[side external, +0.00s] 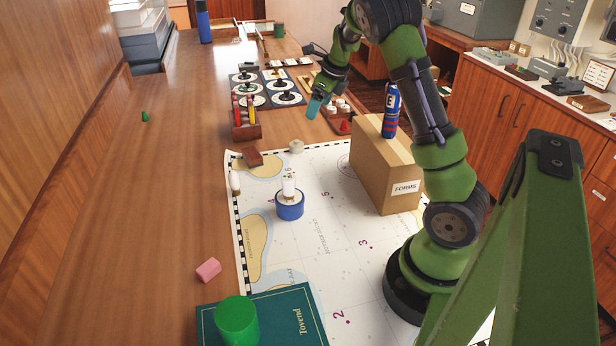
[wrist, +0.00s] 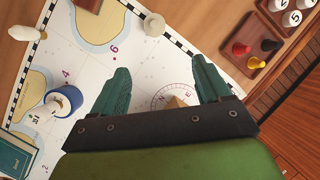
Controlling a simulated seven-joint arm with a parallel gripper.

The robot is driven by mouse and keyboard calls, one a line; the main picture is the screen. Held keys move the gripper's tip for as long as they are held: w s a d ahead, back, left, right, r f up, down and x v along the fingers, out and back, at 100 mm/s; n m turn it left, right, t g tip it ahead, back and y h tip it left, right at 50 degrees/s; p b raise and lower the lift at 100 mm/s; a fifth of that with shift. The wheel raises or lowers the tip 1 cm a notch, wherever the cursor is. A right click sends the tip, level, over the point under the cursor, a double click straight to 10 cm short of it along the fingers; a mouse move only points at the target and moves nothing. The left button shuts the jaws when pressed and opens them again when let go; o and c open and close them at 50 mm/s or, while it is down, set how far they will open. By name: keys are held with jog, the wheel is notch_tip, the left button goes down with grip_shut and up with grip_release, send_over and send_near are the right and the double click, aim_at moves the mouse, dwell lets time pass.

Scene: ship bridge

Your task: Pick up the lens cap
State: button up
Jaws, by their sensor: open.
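I cannot pick out a lens cap with certainty in either view. A small pale round piece (side external: 296,146) sits at the chart's far edge; it also shows in the wrist view (wrist: 154,24), ahead of my fingers. A blue round holder (side external: 290,210) with a white piece in it stands on the chart; in the wrist view this holder (wrist: 72,97) is left of my fingers. My gripper (side external: 315,106) is raised above the far end of the chart. In the wrist view my gripper (wrist: 163,82) has its teal fingers wide apart, with nothing held between them.
A cardboard box (side external: 370,175) marked FORMS stands on the chart (side external: 330,250), with a blue can (side external: 391,112) on it. A tray with pawns (wrist: 268,36) lies beyond the chart. A green cylinder (side external: 237,322) stands on a book (side external: 290,312). The left tabletop is mostly clear.

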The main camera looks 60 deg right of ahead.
jog(key=r+m, duration=0.1)
jog(key=m, duration=0.1)
send_over(298, 142)
jog(key=s, duration=0.2)
jog(key=shift+m+t, duration=0.3)
notch_tip(298, 142, down, 10)
jog(key=shift+s+d+f, duration=0.15)
jog(key=shift+a+x, duration=0.1)
jog(key=shift+x, duration=1.35)
jog(key=shift+a+x, duration=0.15)
jog(key=shift+x, duration=1.3)
jog(key=shift+a, duration=0.1)
jog(key=c, duration=1.1)
